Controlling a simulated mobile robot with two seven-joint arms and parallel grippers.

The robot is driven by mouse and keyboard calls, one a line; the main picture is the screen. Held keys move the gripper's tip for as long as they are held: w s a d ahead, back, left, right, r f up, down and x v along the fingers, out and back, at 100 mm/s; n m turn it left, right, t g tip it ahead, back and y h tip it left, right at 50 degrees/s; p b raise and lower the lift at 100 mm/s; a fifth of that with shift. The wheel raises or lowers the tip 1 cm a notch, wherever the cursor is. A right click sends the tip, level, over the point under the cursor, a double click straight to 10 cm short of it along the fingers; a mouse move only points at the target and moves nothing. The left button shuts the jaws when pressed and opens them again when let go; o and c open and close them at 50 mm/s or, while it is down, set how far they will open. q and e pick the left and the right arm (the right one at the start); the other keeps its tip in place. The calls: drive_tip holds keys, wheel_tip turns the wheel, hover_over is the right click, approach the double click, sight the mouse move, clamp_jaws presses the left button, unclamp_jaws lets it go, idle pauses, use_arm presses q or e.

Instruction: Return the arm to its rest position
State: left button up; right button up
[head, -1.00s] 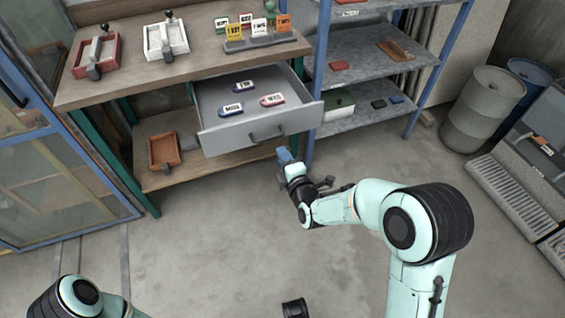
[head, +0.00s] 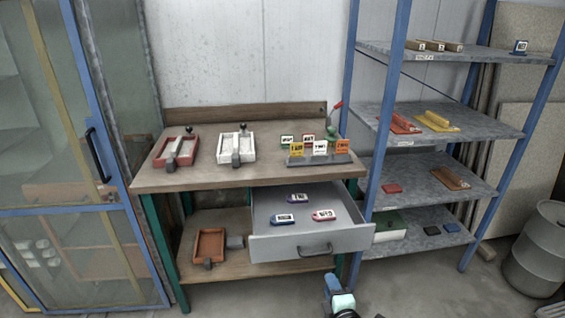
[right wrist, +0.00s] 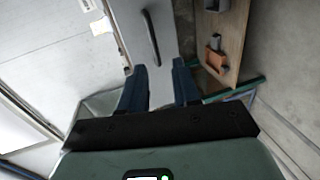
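My right gripper (head: 335,287) shows at the bottom edge of the head view, below and in front of the drawer. In the right wrist view its two dark blue fingers (right wrist: 160,88) stand apart with nothing between them. The grey drawer (head: 310,246) is pulled out under the bench top, with its handle (head: 315,250) on the front. The handle also shows in the right wrist view (right wrist: 151,38), beyond the fingertips and apart from them. Most of my right arm is below the head view. My left gripper is not in view.
Several labelled tags lie in the drawer. The wooden bench (head: 240,178) carries a red tray (head: 176,150), a white tray (head: 236,148) and a card stand (head: 320,160). A blue-posted shelf (head: 440,183) and a barrel (head: 540,255) stand to the right, a glazed door (head: 65,160) to the left.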

drive_tip(key=s+f+m+g+p, duration=0.95)
drive_tip(key=s+f+m, duration=0.25)
drive_tip(key=s+f, duration=0.65)
use_arm(q)
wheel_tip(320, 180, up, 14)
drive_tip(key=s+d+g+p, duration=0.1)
drive_tip(key=p, duration=0.3)
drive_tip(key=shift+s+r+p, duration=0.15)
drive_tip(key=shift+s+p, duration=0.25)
use_arm(e)
drive_tip(key=s+a+m+g+y, duration=0.1)
drive_tip(key=s+a+m+g, duration=0.1)
drive_tip(key=s+m, duration=0.3)
drive_tip(key=s+a+m+g+y, duration=0.1)
drive_tip(key=s+a+m+g, duration=0.2)
drive_tip(key=s, duration=1.1)
drive_tip(key=shift+a+f+m+g+y, duration=0.25)
drive_tip(key=shift+f+m+g+y, duration=0.15)
drive_tip(key=shift+m+g, duration=0.6)
